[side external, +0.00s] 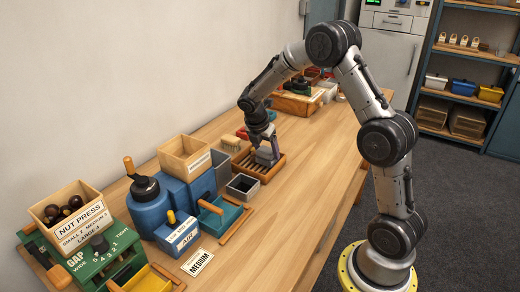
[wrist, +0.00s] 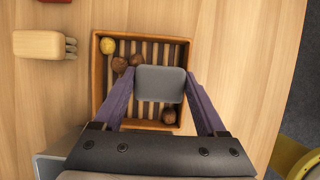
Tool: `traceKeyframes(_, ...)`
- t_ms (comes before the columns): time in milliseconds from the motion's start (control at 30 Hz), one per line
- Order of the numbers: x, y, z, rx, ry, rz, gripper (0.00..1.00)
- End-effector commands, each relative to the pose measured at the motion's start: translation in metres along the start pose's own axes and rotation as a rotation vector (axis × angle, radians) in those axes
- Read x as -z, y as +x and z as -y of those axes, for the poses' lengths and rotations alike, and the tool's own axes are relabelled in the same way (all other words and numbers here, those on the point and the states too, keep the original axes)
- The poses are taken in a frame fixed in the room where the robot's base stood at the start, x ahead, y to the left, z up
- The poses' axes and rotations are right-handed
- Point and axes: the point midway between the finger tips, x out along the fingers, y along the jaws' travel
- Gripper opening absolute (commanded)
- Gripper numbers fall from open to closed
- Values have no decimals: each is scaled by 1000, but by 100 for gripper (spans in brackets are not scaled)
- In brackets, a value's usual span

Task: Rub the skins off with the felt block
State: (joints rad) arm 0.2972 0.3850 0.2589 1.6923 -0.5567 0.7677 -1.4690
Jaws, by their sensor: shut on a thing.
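My gripper (side external: 264,140) is shut on a grey felt block (wrist: 160,84), with one purple finger on each side of it. In the wrist view the block is over the right of the middle of a slatted wooden tray (wrist: 97,85); whether it touches the slats I cannot tell. The tray also shows in the side view (side external: 259,179). A pale yellow nut (wrist: 107,46) lies in the tray's upper left corner. Two brown nuts (wrist: 119,65) (wrist: 136,60) lie left of the block, and brown nut shapes (wrist: 168,116) show just below it.
A cream brush (wrist: 40,44) lies left of the tray. A dark open box (side external: 242,186) stands close to the tray's near side, with a blue machine (side external: 152,205) and a green nut press (side external: 100,245) further along. Bare table lies right of the tray.

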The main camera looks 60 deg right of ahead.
Motion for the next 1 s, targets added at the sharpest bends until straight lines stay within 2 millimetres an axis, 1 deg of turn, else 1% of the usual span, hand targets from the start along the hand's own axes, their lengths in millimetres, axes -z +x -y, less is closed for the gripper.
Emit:
traceKeyframes(33, -5, 2, 0, 1, 3, 0, 3)
traceKeyframes(267, -25, 10, 0, 0, 3, 0, 3)
traceKeyframes(400, -22, 10, -16, -3, -1, 1, 3)
traceKeyframes(833, -22, 9, -55, -3, 0, 1, 3)
traceKeyframes(1000, -6, 3, -54, -2, -2, 0, 3)
